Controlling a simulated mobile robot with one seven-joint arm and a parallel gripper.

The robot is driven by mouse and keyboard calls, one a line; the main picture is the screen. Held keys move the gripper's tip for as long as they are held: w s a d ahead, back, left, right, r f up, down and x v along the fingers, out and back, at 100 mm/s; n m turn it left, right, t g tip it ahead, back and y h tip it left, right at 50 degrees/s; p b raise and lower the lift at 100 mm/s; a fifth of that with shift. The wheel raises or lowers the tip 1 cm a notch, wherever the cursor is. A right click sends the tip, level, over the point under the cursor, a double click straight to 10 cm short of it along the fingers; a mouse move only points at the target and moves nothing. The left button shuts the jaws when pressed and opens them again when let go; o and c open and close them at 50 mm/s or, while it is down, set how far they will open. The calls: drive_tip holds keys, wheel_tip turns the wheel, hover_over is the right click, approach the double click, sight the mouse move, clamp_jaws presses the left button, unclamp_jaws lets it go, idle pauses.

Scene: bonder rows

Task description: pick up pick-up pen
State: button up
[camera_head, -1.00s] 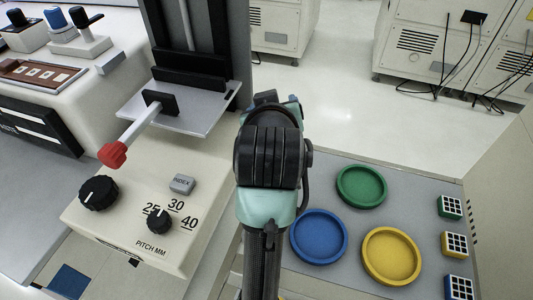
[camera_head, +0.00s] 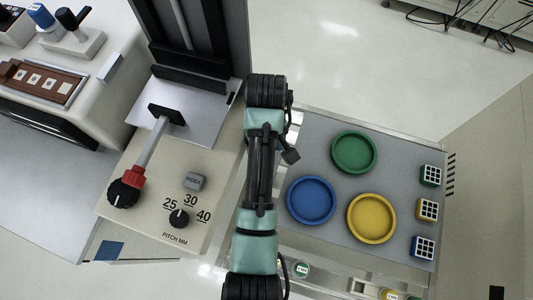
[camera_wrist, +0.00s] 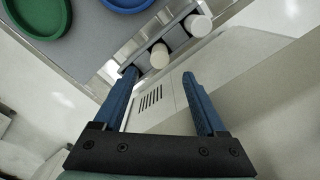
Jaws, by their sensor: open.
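I cannot make out a pick-up pen for certain in either view. In the wrist view my gripper (camera_wrist: 160,78) is open, with two blue fingers spread apart and nothing between them. Beyond the fingertips is a metal holder (camera_wrist: 178,38) with several white round-ended pieces (camera_wrist: 160,55) at the side of the grey table. The fingers look short of it. In the head view my arm hangs over the table's left side, and the gripper's fingers do not show.
Green (camera_head: 354,152), blue (camera_head: 311,201) and yellow (camera_head: 371,218) round trays lie on the grey table (camera_head: 410,150). Small gridded blocks (camera_head: 427,209) stand at its right. A pitch control box (camera_head: 150,215) with knobs and a red-ended lever (camera_head: 134,176) is left of my arm.

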wheel_tip(320, 180, down, 10)
drive_tip(key=shift+r+b, duration=0.1)
drive_tip(key=shift+b, duration=0.5)
clamp_jaws()
